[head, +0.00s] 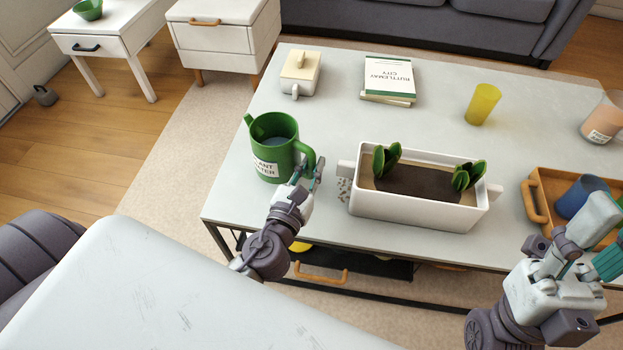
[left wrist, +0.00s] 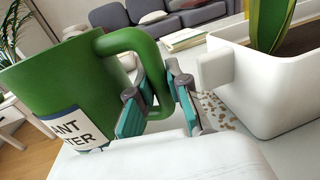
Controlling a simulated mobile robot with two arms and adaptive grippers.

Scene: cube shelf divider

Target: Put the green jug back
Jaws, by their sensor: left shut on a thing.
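The green jug (head: 274,140), with a white label and liquid inside, is upright at the table's left front part. My left gripper (head: 308,174) is shut on the jug's handle, on its right side. In the left wrist view the teal-padded fingers (left wrist: 160,112) sit on both sides of the green handle (left wrist: 140,45). The jug's base is hidden there, so I cannot tell whether it touches the table. My right gripper (head: 598,262) is at the lower right, near a brown tray, its fingertips partly cut off by the picture edge.
A white planter (head: 415,210) with two green plants stands right of the jug, with spilled bits beside it. A lidded white pot (head: 299,75), books (head: 390,78), a yellow cup (head: 482,104) and a brown tray (head: 541,180) with a blue cup (head: 582,197) share the table (head: 335,125).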

